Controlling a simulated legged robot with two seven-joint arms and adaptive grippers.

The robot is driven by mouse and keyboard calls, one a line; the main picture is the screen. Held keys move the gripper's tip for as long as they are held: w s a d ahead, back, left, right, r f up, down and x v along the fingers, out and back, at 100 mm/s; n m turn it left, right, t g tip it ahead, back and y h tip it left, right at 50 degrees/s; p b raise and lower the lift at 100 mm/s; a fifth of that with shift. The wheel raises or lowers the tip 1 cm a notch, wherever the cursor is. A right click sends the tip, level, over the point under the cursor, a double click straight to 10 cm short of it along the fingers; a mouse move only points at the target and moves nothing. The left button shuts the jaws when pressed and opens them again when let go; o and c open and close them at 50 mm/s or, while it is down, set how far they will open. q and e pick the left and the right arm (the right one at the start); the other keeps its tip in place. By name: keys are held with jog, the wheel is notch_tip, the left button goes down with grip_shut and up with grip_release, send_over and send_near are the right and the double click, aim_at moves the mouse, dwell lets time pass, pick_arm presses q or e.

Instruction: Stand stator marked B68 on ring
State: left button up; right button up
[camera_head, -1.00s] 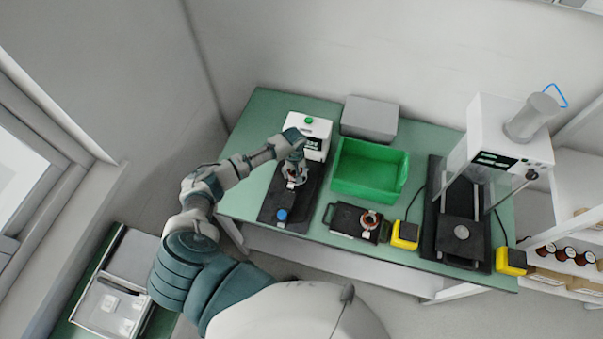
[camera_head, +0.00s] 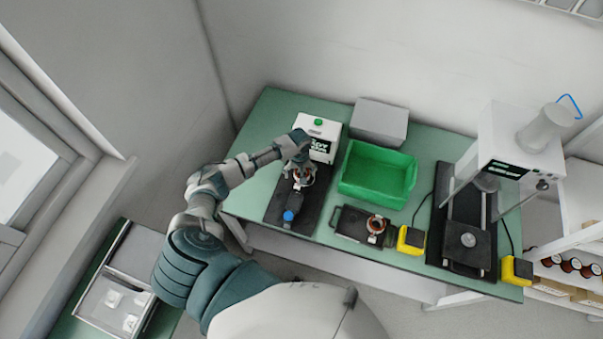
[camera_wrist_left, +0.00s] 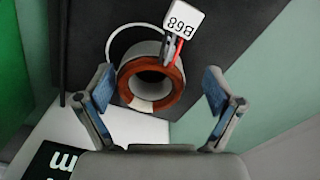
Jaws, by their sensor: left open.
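The stator marked B68 (camera_wrist_left: 152,82), a copper-brown and grey ring with its tag (camera_wrist_left: 183,20) upside down in the left wrist view, stands on the black plate of the white tester. In the head view this stator (camera_head: 304,177) is partly covered by my left gripper (camera_head: 298,168). The left gripper (camera_wrist_left: 160,97) is open, with one finger either side of the stator's near edge and gaps on both sides. A thin white arc (camera_wrist_left: 118,42) curves beside the stator; I cannot tell whether it is the ring or a wire. My right gripper is not in view.
A white tester (camera_head: 318,137) stands behind the plate, with a blue knob (camera_head: 288,215) at its front. A green bin (camera_head: 378,174), another stator (camera_head: 376,224) on a black handled plate, yellow boxes (camera_head: 411,240) and a press (camera_head: 515,150) stand to the right.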

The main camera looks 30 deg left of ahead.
pick_arm(q)
jog(key=shift+a, duration=0.15)
jog(key=shift+a+r, duration=0.1)
jog(key=shift+r, duration=0.15)
notch_tip(320, 180, up, 11)
jog(key=shift+d+r, duration=0.2)
jog(key=shift+d, duration=0.15)
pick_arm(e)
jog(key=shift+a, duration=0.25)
